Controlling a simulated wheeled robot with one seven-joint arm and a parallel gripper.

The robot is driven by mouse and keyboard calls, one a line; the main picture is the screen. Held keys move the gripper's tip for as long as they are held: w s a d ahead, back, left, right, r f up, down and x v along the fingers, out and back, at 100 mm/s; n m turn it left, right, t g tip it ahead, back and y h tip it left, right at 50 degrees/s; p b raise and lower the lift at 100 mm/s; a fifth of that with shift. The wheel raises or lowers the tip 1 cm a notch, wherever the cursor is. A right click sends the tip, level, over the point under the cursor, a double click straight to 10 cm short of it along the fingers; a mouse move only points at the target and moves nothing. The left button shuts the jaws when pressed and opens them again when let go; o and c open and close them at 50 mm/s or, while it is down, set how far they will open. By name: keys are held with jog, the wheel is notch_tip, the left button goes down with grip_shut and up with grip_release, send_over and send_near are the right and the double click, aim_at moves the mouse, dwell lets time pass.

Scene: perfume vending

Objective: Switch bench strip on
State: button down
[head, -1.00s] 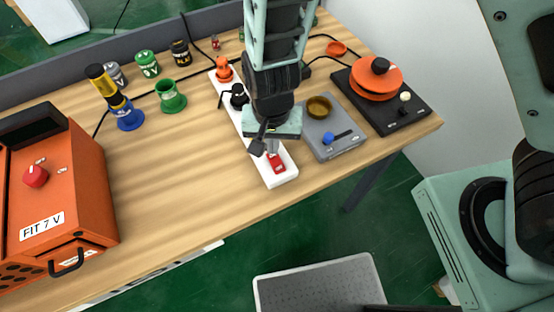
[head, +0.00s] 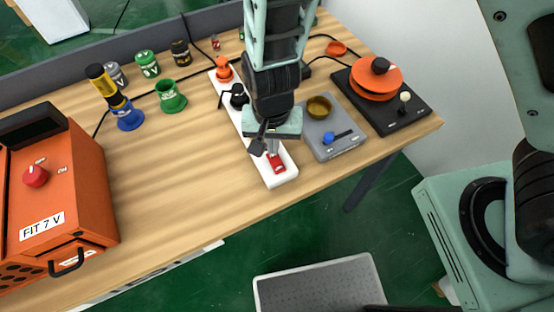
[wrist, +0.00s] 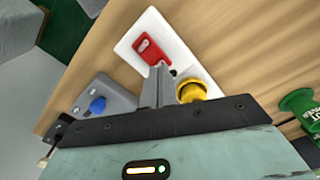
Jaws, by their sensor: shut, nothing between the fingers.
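The bench strip (head: 281,179) is a long white power strip lying on the wooden bench. A red rocker switch (head: 277,163) sits at its near end. The switch shows clearly in the wrist view (wrist: 152,50), at the top middle. My gripper (head: 272,152) points down over the strip, its fingers shut and empty. In the wrist view the fingertips (wrist: 160,69) are right by the end of the switch. I cannot tell whether they touch it. A yellow plug (wrist: 191,91) sits in the strip beside the fingers. My gripper hides the strip's middle in the head view.
An orange plug (head: 224,71) and a black plug (head: 238,96) stand in the strip's far part. A grey scale-like device (head: 346,147) with a blue knob is close on the right. An orange power box (head: 75,185) is at the left. Bare bench lies left of the strip.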

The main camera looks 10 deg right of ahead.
aim_at(274, 168)
jog(key=shift+f+b, duration=0.75)
jog(key=shift+f, duration=0.3)
dwell(0.6)
jog(key=shift+r, duration=0.1)
notch_tip(274, 168, up, 7)
jog(key=p, duration=0.7)
dwell(0.6)
jog(key=s+d+r+n+b, duration=0.7)
jog(key=s+r+n, duration=0.3)
jog(key=r, duration=0.3)
jog(key=shift+s+d+r+n+y, duration=0.3)
jog(key=shift+s+d, duration=0.25)
jog(key=shift+s, duration=0.1)
